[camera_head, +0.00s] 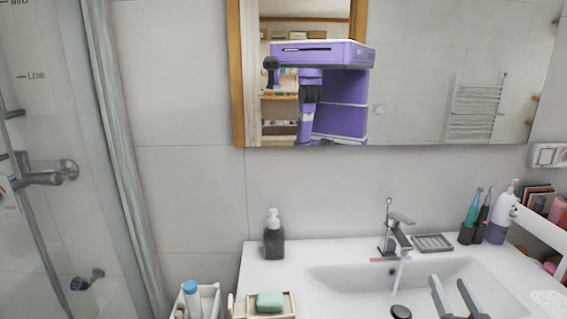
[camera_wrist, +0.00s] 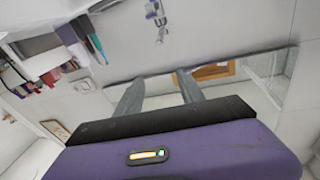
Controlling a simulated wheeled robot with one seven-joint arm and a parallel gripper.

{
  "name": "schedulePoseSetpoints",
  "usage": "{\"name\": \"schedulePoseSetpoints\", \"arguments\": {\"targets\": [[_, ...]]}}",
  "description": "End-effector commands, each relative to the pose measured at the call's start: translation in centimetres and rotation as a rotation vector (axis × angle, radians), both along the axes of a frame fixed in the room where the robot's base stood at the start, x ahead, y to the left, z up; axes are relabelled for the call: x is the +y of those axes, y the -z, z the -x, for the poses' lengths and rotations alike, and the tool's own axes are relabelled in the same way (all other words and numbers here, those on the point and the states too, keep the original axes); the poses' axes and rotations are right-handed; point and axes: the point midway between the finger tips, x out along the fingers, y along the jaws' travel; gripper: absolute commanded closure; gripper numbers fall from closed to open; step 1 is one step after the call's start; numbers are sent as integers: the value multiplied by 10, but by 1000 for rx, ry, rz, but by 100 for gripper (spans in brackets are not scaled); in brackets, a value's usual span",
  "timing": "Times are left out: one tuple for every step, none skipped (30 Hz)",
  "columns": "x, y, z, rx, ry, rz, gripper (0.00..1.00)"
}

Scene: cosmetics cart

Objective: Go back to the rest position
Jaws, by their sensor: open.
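My gripper (camera_head: 456,298) shows at the bottom right of the head view, in front of the white sink basin. Its two grey fingers are apart with nothing between them. In the wrist view my gripper (camera_wrist: 158,88) also has its fingers spread and empty, and the picture is strongly tilted, with the mirror beyond the fingertips.
A sink (camera_head: 335,279) with a running faucet (camera_head: 396,230) stands below a mirror. On the counter are a dark soap dispenser (camera_head: 273,236), a soap dish (camera_head: 433,243), toothbrushes (camera_head: 471,215) and a white-purple bottle (camera_head: 500,215). A green soap bar (camera_head: 270,302) sits at the front left.

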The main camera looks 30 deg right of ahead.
Motion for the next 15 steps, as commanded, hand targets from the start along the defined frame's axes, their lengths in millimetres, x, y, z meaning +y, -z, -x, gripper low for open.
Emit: {"name": "schedulePoseSetpoints", "arguments": {"targets": [[25,10,1,7,-27,-4,55],[39,14,2,6,-40,-4,55],[57,19,4,8,-61,0,55],[71,22,6,10,-78,2,55],[85,26,8,14,-97,3,55],[102,30,12,18,-122,4,55],[116,32,15,22,-144,8,55],[129,34,18,26,-166,8,55],[147,38,23,36,-197,10,55],[161,40,27,41,-221,10,55],[173,42,31,49,-247,10,55],[190,45,38,60,-282,12,55],[203,47,44,71,-309,12,55],[215,49,49,81,-336,10,55],[231,51,57,96,-375,10,55]]}}
